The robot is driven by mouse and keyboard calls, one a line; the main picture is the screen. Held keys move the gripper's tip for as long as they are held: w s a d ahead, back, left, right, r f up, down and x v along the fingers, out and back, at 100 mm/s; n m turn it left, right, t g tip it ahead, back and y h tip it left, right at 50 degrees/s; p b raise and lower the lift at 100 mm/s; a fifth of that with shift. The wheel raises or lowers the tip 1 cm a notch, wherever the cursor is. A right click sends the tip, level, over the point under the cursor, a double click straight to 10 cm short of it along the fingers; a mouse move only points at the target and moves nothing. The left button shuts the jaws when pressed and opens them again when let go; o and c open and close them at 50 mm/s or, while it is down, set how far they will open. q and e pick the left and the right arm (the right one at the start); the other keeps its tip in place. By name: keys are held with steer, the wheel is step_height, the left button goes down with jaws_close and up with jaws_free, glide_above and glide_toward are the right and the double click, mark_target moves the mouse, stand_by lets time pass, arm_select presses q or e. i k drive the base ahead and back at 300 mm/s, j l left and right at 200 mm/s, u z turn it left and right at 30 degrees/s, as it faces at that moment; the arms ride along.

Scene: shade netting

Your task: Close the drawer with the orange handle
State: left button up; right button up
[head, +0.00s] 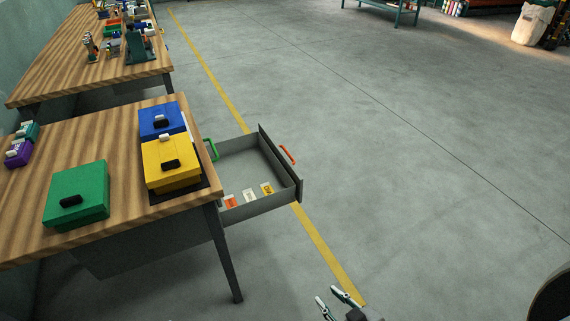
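The grey drawer (262,204) is pulled out from the right side of the wooden workbench. Its orange handle (287,155) is on the dark outer front panel. Small orange, white and yellow packets (249,195) lie inside the drawer. My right gripper (327,295) is at the bottom edge of the head view, apart from the drawer and nearer to me. Its two fingers are spread with nothing between them. My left gripper is not in view.
A green handle (211,149) shows at the bench edge beside the open drawer. Blue (152,117), yellow (160,152) and green (88,187) boxes stand on the workbench (60,150). A bench leg (227,262) stands below the drawer. The floor to the right is clear.

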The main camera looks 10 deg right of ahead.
mark_target(252, 159)
steer(key=l+u, duration=0.2)
steer(key=l, duration=0.55)
steer(key=l+u, duration=0.2)
steer(key=l, duration=0.55)
steer(key=l+u, duration=0.2)
steer(key=l, duration=0.5)
steer(key=k+l+u, duration=0.2)
steer(key=l, duration=0.55)
steer(key=i+l+u, duration=0.15)
steer(key=i+j, duration=0.2)
steer(key=i, duration=0.25)
steer(key=i+j, duration=0.2)
steer(key=i, duration=0.2)
